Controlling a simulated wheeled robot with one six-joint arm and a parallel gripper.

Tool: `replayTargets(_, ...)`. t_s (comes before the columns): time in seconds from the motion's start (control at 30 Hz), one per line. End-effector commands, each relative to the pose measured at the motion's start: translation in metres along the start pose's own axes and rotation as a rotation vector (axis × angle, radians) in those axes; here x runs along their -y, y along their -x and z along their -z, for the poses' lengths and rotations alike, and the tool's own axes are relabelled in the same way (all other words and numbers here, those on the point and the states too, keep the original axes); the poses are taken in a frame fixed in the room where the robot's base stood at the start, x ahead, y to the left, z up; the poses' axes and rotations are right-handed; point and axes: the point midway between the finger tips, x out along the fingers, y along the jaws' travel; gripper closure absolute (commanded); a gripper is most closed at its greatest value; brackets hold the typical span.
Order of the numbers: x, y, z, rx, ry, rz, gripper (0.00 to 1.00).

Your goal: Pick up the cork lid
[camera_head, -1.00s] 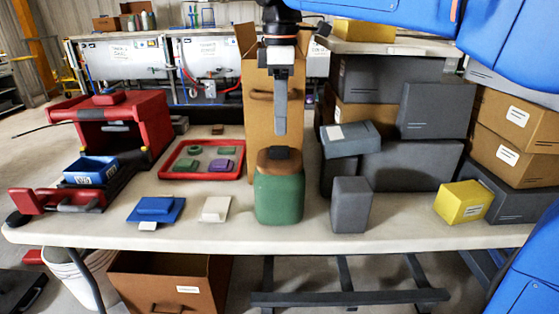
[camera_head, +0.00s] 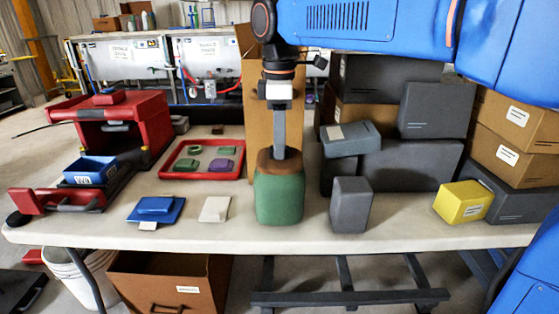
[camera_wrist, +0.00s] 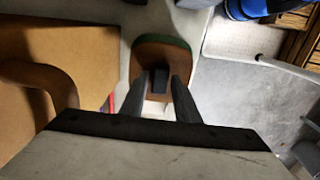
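The cork lid (camera_head: 265,163) is a brown slab sitting on top of the green canister (camera_head: 279,197), near the front middle of the table. In the wrist view the lid (camera_wrist: 158,52) shows a dark block-shaped knob (camera_wrist: 159,80) on it. My gripper (camera_head: 279,153) points down over the lid, with its fingers at knob height. In the wrist view my gripper (camera_wrist: 162,82) is open, with one finger on each side of the knob and small gaps showing. The knob is hidden behind the fingers in the head view.
A tall cardboard box (camera_head: 259,118) stands close behind the canister. A grey block (camera_head: 350,205) stands just right of it, with grey boxes (camera_head: 410,163) stacked behind. A red tray (camera_head: 178,172), a white block (camera_head: 215,209) and a blue item (camera_head: 155,211) lie to the left.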

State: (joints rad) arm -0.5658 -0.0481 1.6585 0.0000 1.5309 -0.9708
Motion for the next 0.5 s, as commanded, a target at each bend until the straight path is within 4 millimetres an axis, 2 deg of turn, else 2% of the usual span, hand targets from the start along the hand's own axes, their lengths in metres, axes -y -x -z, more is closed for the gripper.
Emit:
replayTargets(0.03,0.0,0.0,0.0,0.0,0.0,0.0,0.84)
replayTargets(0.1,0.0,0.0001,0.0,0.0,0.0,0.0,1.0)
replayTargets(0.37,-0.0001,0.0005,0.0,0.0,0.0,0.0,1.0)
replayTargets(0.5,-0.0004,0.0084,0.0002,-0.001,0.0,-0.001,1.0)
